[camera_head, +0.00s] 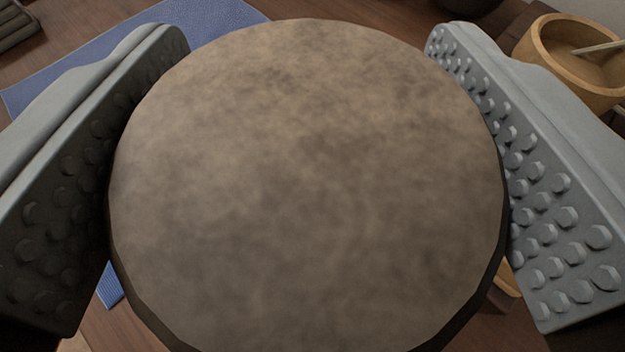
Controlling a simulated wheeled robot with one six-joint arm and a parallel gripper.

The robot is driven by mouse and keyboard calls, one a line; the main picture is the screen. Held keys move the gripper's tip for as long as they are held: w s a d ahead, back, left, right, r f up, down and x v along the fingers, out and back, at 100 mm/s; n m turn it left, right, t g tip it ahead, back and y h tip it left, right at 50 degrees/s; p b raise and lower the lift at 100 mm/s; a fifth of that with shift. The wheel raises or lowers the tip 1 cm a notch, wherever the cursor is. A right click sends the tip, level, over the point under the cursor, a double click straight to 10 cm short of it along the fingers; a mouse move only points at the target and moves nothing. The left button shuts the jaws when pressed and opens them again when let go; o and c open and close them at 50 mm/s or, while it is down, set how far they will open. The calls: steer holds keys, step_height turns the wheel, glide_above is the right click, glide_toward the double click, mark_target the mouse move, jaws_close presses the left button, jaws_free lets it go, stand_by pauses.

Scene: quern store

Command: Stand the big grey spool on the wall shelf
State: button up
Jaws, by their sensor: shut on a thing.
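My gripper (308,45) is shut on a large round thing, taken to be the big grey spool (308,185). Its flat, mottled grey-brown end faces the camera and fills the middle of the view, with a darker edge around the lower rim. The studded finger pads stand on its left and right sides. The rest of its body is hidden behind this end. I cannot make out the wall shelf in this view.
A blue mat (222,17) lies on the brown wooden surface (90,22) behind the left finger. A wooden bowl (572,75) with a stick-like thing in it stands at the upper right. A dark round object (468,6) shows at the top edge. A slatted thing (16,25) is at the top left.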

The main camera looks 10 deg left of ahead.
steer(key=shift+f, duration=1.85)
steer(key=shift+f, duration=0.1)
steer(key=o, duration=1.1)
steer(key=shift+s+r, duration=0.2)
steer(key=shift+s, duration=0.05)
steer(key=v, duration=1.1)
steer(key=shift+s+d, duration=0.1)
steer(key=shift+s, duration=0.15)
steer(key=shift+r, duration=0.1)
